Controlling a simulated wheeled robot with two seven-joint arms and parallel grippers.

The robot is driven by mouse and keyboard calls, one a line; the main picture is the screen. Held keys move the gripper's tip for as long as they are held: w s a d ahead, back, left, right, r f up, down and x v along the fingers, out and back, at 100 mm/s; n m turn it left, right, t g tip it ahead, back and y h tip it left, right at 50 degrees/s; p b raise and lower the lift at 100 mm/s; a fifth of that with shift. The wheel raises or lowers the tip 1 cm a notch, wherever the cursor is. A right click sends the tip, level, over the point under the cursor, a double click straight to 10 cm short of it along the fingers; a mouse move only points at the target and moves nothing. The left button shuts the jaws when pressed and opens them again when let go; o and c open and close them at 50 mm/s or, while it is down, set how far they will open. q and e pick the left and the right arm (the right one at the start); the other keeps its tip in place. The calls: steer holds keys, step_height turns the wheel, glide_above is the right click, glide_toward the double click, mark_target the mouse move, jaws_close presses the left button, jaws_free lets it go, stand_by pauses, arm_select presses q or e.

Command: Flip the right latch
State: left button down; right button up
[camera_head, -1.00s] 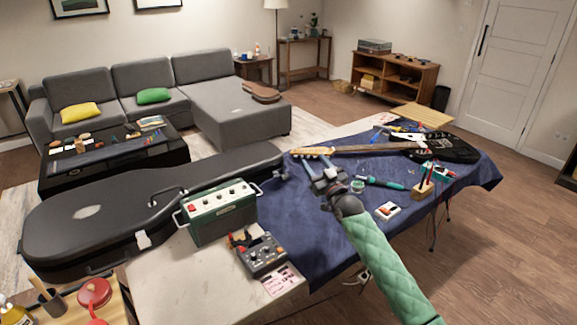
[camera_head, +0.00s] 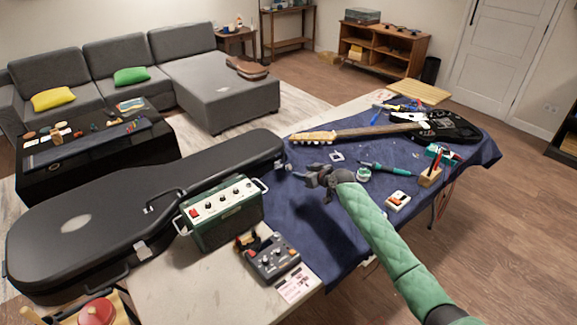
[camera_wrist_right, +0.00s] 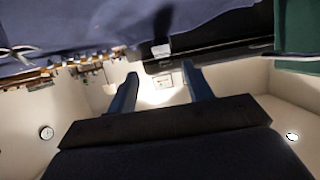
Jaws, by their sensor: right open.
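The black guitar case (camera_head: 110,205) lies closed along the left of the table. A silver latch (camera_head: 142,250) shows on its front side, left of the green amplifier. A smaller light metal fitting (camera_head: 281,163), which looks like another latch, is at the case's right end. A pale latch-like piece (camera_wrist_right: 161,50) also shows on the dark case side in the right wrist view. My right gripper (camera_head: 311,176) is open and empty above the blue cloth, just right of the case end and apart from it. In its wrist view (camera_wrist_right: 160,82) nothing is between the fingers. My left gripper is out of view.
The green amplifier (camera_head: 228,217) and a grey pedal (camera_head: 273,258) stand in front of the case. A guitar (camera_head: 370,131), a soldering iron (camera_head: 385,168) and small tools lie on the blue cloth (camera_head: 310,225).

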mark_target(289, 168)
steer(key=p+x, duration=0.1)
steer(key=x, duration=0.4)
steer(key=shift+w+a, duration=0.25)
steer(key=shift+a, duration=0.05)
steer(key=shift+p+x, duration=0.4)
steer(key=shift+x, duration=0.5)
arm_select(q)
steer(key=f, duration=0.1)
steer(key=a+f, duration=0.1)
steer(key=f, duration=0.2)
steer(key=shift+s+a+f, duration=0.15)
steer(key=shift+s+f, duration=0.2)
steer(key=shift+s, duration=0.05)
arm_select(e)
steer(key=shift+c, duration=0.4)
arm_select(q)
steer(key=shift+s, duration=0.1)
arm_select(e)
jaws_close()
